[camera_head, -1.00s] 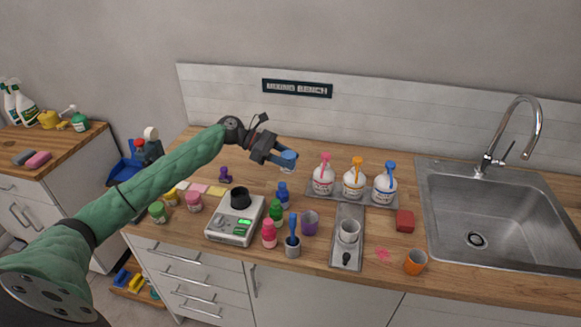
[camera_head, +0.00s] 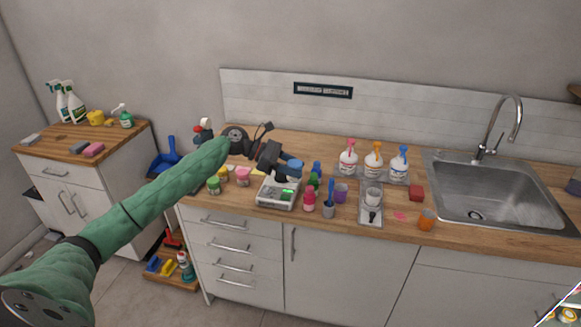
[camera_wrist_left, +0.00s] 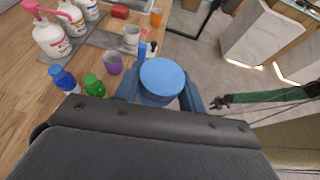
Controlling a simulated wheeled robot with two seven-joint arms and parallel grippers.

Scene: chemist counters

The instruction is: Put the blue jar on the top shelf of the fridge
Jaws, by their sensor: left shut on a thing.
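My left gripper (camera_head: 287,168) is shut on the blue jar (camera_head: 295,165) and holds it above the counter, over the small white scale (camera_head: 278,192). In the left wrist view the jar's round blue lid (camera_wrist_left: 162,77) sits between the two blue fingers of the gripper (camera_wrist_left: 160,92). The fridge and its top shelf cannot be made out for certain in these frames. My right gripper does not show in the head view. A green arm shows at the right of the left wrist view, its jaws too small to read.
Pump bottles (camera_head: 374,160) stand on a grey tray at the back of the counter. A sink (camera_head: 490,195) is at the right. Floor is open in front.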

